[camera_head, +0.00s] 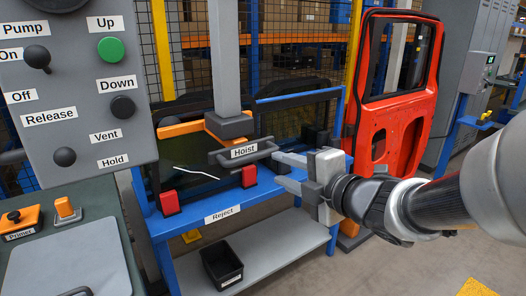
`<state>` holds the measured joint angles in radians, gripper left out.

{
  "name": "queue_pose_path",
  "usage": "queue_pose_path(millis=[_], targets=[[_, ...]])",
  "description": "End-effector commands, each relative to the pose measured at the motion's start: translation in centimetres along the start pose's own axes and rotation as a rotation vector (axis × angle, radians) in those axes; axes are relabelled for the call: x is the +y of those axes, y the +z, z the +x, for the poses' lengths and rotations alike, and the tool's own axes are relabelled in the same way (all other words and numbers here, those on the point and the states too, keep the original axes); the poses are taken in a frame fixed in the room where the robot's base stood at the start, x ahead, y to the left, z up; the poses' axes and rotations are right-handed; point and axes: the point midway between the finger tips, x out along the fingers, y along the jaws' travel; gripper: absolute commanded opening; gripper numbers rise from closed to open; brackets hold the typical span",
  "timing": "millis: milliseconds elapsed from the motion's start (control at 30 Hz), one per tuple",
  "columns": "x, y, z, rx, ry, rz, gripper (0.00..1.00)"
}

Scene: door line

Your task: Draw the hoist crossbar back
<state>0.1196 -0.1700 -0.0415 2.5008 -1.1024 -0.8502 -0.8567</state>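The hoist crossbar (228,158) is a dark grey bar with a white "Hoist" label, mounted low on a grey vertical column (224,60). It stands above the blue reject table. My gripper (278,170) comes in from the right, with its two grey fingers pointing left and spread apart. The upper fingertip shows close to the right end of the crossbar; I cannot tell whether they touch. The lower fingertip is below that end. Nothing shows between the fingers.
The blue reject table (178,222) holds dark window panes (186,150) between red and orange holders. A black bin (222,262) sits on its lower shelf. A control panel (80,80) fills the upper left. A red door (392,95) hangs behind my arm. Floor shows at the right.

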Motion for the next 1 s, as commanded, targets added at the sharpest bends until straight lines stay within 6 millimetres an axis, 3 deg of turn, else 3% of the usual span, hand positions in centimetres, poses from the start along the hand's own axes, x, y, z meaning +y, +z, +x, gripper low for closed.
queue_pose_path(millis=[100, 500, 700, 1000], targets=[[-0.4, -0.1, 2.9, 0.004, -0.001, 0.002, 0.34], [-0.3, -0.1, 11.1, 0.001, 0.0, 0.001, 0.34], [-0.1, 0.0, 13.2, -0.001, 0.0, 0.001, 0.34], [0.0, 0.0, 13.7, -0.002, 0.0, 0.002, 0.34]])
